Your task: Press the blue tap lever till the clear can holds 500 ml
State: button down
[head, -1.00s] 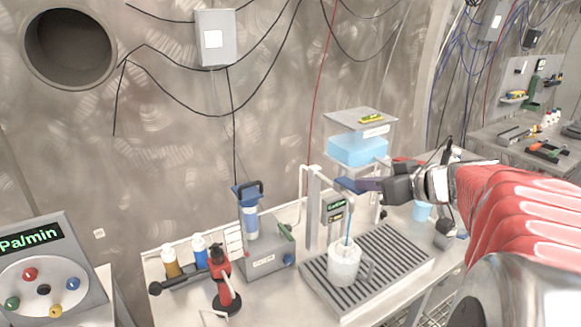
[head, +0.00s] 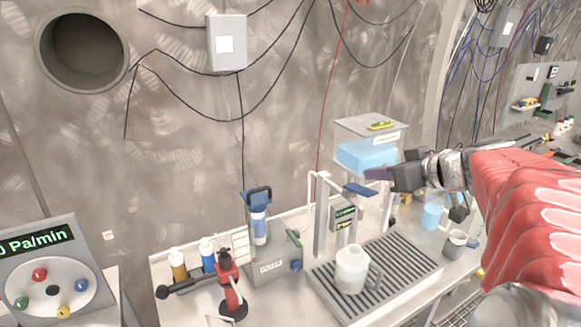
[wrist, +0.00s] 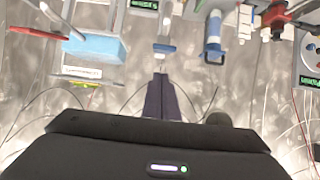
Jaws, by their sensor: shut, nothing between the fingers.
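The blue tap lever (head: 360,190) sits on top of the tap at the bench's back. In the wrist view the lever (wrist: 165,48) lies ahead of my fingertips. My gripper (head: 372,173), with purple fingers, is shut and empty just above the lever's right end and looks apart from it. Its shut fingers also show in the wrist view (wrist: 160,80). The clear can (head: 351,272), a whitish jug with a handle on its right, stands upright below the spout. No blue stream shows between spout and can. The water level in the can cannot be made out.
A clear tank of blue water (head: 365,154) stands behind my gripper. A small display (head: 343,217) on the tap is too small to read. The can stands on a slotted drip tray (head: 405,262). A filter unit (head: 258,230), bottles and a red pump stand to the left.

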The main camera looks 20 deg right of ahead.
jog(key=v, duration=1)
jog(key=shift+s+f, duration=0.15)
dwell(1.4)
